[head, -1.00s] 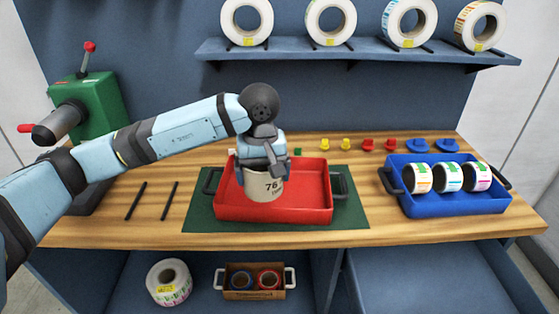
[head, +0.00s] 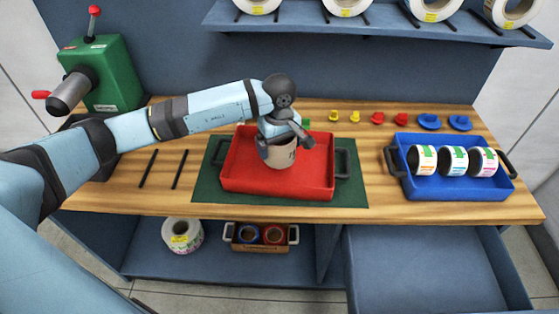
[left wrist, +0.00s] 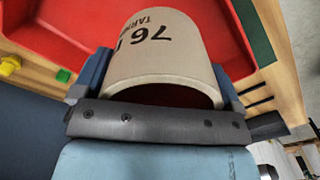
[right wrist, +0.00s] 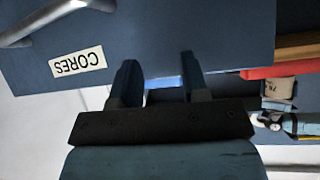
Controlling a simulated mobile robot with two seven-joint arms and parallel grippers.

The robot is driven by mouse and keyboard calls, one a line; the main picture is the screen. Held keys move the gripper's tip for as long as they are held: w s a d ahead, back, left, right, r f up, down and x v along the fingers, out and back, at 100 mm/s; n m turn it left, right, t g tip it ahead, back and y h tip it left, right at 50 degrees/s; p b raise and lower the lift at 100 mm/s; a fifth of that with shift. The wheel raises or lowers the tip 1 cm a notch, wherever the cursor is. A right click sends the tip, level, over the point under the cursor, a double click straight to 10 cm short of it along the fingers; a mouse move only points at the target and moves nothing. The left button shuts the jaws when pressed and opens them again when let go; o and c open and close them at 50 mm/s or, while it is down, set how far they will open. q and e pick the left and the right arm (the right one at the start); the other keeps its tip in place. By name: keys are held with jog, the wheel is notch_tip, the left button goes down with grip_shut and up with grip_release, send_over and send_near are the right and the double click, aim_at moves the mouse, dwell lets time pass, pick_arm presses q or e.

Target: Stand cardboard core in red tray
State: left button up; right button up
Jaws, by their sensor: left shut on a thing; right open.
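The cardboard core (head: 278,154) is a tan tube with dark print reading 76. In the head view it is at the red tray (head: 275,185), over its inside. My left gripper (head: 283,138) is shut on the core from above. The left wrist view shows the core (left wrist: 165,50) between the two fingers (left wrist: 160,85), with the red tray floor (left wrist: 210,20) beyond it. Whether the core's lower end touches the tray floor I cannot tell. My right gripper (right wrist: 158,80) is open and empty, in front of a blue panel labelled CORES (right wrist: 77,62).
The red tray stands on a green mat (head: 208,185). A blue tray (head: 455,188) with three label rolls is at the right. Two black rods (head: 180,169) lie at the left. Yellow, red and blue parts (head: 377,118) line the back. A green machine (head: 105,72) is at the back left.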

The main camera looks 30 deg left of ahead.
pick_arm(q)
notch_tip(320, 180, down, 7)
dwell(0.4)
jog(key=shift+f, duration=0.15)
jog(key=o, duration=0.6)
jog(key=shift+o, duration=0.2)
